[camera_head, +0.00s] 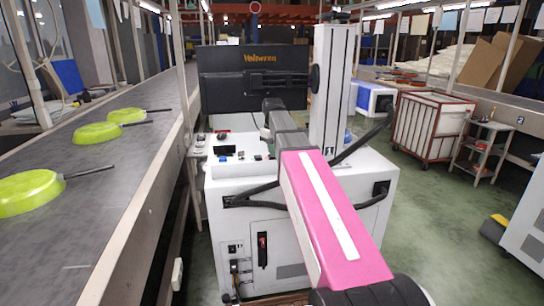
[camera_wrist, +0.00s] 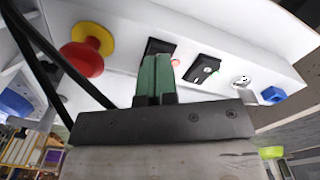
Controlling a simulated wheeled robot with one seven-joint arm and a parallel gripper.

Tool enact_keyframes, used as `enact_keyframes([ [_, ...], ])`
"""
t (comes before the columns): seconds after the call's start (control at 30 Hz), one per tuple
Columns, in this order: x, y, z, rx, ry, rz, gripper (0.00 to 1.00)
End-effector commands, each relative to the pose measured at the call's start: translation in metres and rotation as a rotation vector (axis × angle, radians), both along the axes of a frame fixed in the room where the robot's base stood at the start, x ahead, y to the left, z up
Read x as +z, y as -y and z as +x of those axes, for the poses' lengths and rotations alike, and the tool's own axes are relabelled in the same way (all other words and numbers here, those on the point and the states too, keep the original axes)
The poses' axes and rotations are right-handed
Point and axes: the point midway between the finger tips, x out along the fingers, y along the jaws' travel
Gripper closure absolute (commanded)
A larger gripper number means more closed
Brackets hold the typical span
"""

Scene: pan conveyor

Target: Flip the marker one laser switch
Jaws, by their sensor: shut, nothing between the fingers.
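The marker (camera_head: 300,190) is a white cabinet with a dark screen panel and a white column in the head view. In the wrist view its control panel (camera_wrist: 225,45) carries a black rocker switch (camera_wrist: 158,46), a second black switch plate (camera_wrist: 203,69), and a silver key-type switch (camera_wrist: 241,81). No readable label shows which one is the laser switch. My gripper (camera_wrist: 157,60) has green fingers, shut and empty. Its tips overlap the lower part of the first black switch in the picture; contact cannot be told. In the head view the gripper is hidden beyond my pink arm.
A red stop button on a yellow base (camera_wrist: 88,50) sits left of the fingers, with a black cable below it. A blue part (camera_wrist: 273,94) is at the panel's right. A conveyor (camera_head: 110,190) with lime pans (camera_head: 97,132) runs along the left.

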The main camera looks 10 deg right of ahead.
Motion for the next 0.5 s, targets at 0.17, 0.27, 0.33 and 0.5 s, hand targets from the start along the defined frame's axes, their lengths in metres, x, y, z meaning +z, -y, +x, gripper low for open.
enact_keyframes([
  [0.17,-0.0024,0.0,-0.0001,0.0,0.0,0.0,1.0],
  [0.27,-0.0037,0.0,-0.0001,0.0,0.0,0.0,1.0],
  [0.33,-0.0045,0.0,-0.0002,0.0,0.0,0.0,1.0],
  [0.5,-0.0066,0.0,-0.0002,0.0,0.0,0.0,1.0],
])
